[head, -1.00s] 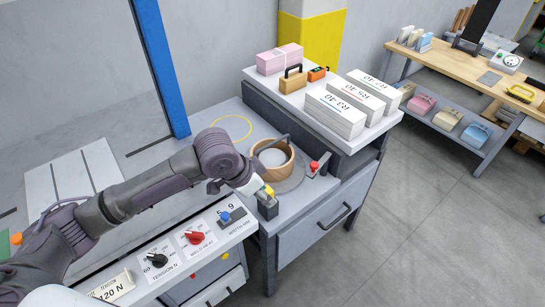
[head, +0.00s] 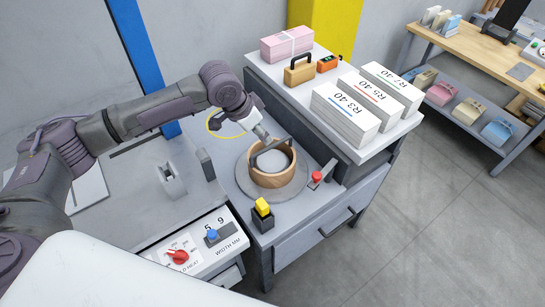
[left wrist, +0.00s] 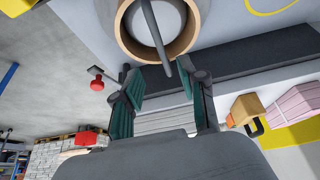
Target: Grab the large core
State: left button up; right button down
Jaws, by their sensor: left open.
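A tan ring-shaped core (head: 270,180) sits on a round grey plate (head: 297,188) on the bench. A dark bar reaches over its top. In the left wrist view the core (left wrist: 187,42) is at the top, just beyond the fingertips. My left gripper (head: 264,132) is behind the core, on its wall side, near its upper rim. In the left wrist view the left gripper (left wrist: 163,76) is open, with its green-padded fingers apart and nothing between them. I cannot tell whether a finger touches the core. My right gripper is not in view.
A red knob (head: 317,177) stands right of the core, and a yellow-topped black block (head: 262,208) in front. A raised shelf on the right holds white stacks (head: 345,112), a pink bundle (head: 287,43) and a tan handled block (head: 299,72). A yellow ring (head: 213,124) marks the bench.

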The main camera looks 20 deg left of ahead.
aim_at(272, 145)
pick_arm(q)
jog(key=x, duration=0.6)
jog(key=shift+w+f+p, duration=0.1)
jog(key=shift+f+p, duration=0.05)
jog(key=shift+p, duration=0.15)
jog(key=shift+x, duration=1.2)
jog(key=shift+w+f, duration=0.15)
jog(key=shift+f, duration=0.15)
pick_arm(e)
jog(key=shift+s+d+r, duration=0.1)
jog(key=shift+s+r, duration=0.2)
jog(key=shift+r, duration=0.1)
pick_arm(q)
jog(key=shift+f+p, duration=0.25)
jog(key=shift+p, duration=0.05)
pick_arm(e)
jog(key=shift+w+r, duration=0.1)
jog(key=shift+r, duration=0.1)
pick_arm(q)
grip_shut()
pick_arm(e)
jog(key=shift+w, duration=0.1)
